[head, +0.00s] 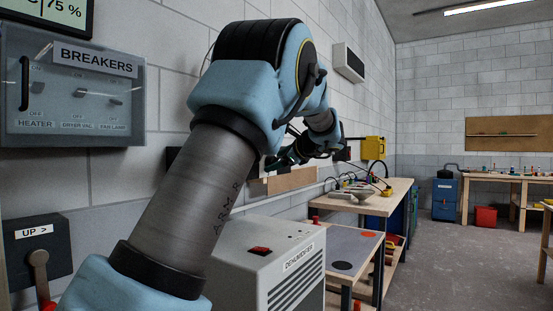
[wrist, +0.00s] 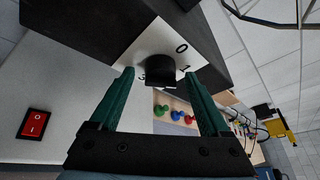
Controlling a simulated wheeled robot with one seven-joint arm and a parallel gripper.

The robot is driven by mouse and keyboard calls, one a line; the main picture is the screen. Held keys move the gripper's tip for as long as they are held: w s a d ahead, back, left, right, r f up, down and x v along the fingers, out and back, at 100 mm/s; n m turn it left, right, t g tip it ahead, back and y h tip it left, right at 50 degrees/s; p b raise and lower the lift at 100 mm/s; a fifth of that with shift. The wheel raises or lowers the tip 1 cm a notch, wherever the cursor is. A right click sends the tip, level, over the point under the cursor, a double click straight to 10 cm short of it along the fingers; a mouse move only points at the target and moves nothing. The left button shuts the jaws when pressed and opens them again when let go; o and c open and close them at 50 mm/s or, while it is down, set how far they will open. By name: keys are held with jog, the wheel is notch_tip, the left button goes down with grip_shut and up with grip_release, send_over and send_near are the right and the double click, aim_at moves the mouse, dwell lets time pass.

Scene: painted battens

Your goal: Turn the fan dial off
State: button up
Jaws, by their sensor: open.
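The fan dial (wrist: 158,70) is a round black knob on a white plate (wrist: 128,58) fixed to a dark box (wrist: 85,25), in the wrist view. The plate carries a 0 and a 1, with another mark partly hidden by the knob. I cannot make out which mark the dial points to. My gripper (wrist: 159,77) is open, its two green fingers reaching to either side of the knob with a small gap on each side. In the head view my gripper (head: 290,154) is dark and small by the wall, and the dial is hidden behind my arm.
A dehumidifier (head: 262,255) with a red switch (head: 260,250) stands below my arm; the switch shows in the wrist view (wrist: 34,124). A breaker box (head: 70,88) and an UP lever (head: 39,262) are at left. Workbenches (head: 395,186) line the wall beyond. The floor at right is clear.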

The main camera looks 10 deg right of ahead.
jog(key=shift+w+a, duration=0.1)
jog(key=shift+w, duration=0.05)
jog(key=shift+f, duration=0.15)
grip_shut()
jog(key=shift+f, duration=0.1)
dwell(0.4)
jog(key=shift+f+b, duration=0.1)
jog(key=shift+b, duration=0.45)
jog(key=n+t+b, duration=0.1)
jog(key=n+b, duration=0.2)
jog(key=b, duration=0.6)
jog(key=f+n+t+b, duration=0.1)
jog(key=n+t+b, duration=0.1)
jog(key=b, duration=0.8)
jog(key=n+t+b, duration=0.2)
jog(key=n+b, duration=0.2)
jog(key=b, duration=0.6)
jog(key=shift+f+n, duration=0.2)
jog(key=shift+n, duration=0.2)
jog(key=shift+r, duration=0.15)
